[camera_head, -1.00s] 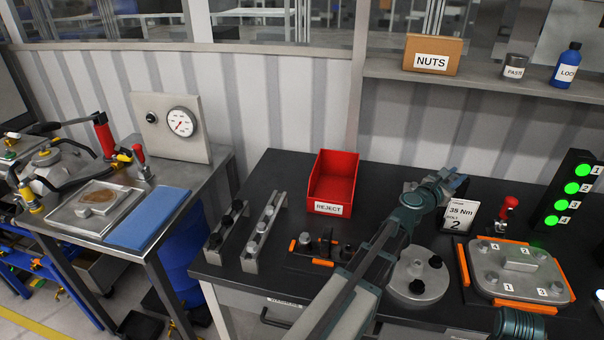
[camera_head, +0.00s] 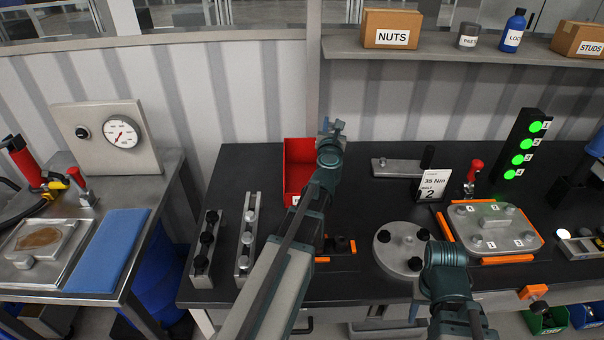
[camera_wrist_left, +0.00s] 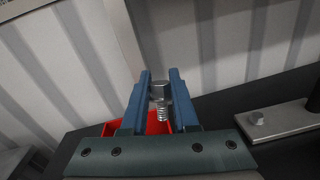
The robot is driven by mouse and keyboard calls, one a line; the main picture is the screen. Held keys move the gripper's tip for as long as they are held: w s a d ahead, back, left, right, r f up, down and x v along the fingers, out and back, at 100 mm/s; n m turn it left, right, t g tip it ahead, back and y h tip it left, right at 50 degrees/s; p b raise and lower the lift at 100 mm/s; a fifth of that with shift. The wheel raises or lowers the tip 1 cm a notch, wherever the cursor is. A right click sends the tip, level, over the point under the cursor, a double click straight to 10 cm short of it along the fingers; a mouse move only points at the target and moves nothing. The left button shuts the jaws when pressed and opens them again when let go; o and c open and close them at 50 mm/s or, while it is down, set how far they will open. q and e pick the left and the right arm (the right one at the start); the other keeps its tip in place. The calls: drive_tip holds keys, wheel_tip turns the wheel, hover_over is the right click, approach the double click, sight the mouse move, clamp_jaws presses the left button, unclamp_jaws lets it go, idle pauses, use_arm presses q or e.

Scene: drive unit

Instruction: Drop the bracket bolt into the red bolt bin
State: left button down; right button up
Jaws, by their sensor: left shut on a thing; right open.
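My left gripper (camera_head: 332,127) is shut on a silver bolt (camera_wrist_left: 160,92); the left wrist view shows its hex head and threaded shank between the blue fingers. The red bin (camera_head: 298,158) stands at the back of the black bench, its right side and front label mostly covered by my left arm. In the head view the gripper is near the bin's back right edge, above bench height. In the left wrist view the red bin (camera_wrist_left: 111,127) lies behind and below the fingers. Part of my right arm shows at the lower right; its gripper does not show.
Two bolt racks (camera_head: 246,238) stand left of my left arm. A round grey plate (camera_head: 402,250), a torque card (camera_head: 432,186) and a cover plate in an orange fixture (camera_head: 496,228) are to the right. A shelf (camera_head: 440,52) with boxes and bottles hangs behind.

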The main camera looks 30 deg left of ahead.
use_arm(q)
drive_tip(key=s+a+r+n+g+y, duration=0.1)
drive_tip(key=s+a+n+g+y, duration=0.35)
drive_tip(key=a, duration=0.35)
drive_tip(key=shift+t+y, duration=0.45)
drive_tip(key=f+b, duration=0.1)
drive_tip(key=f, duration=0.1)
drive_tip(key=f+b, duration=0.1)
drive_tip(key=b, duration=0.1)
drive_tip(key=s+f+b, duration=0.1)
drive_tip(key=f+b, duration=0.1)
drive_tip(key=shift+d+f, duration=0.25)
drive_tip(key=shift+f, duration=0.1)
drive_tip(key=c, duration=0.6)
unclamp_jaws()
drive_tip(key=shift+s, duration=0.1)
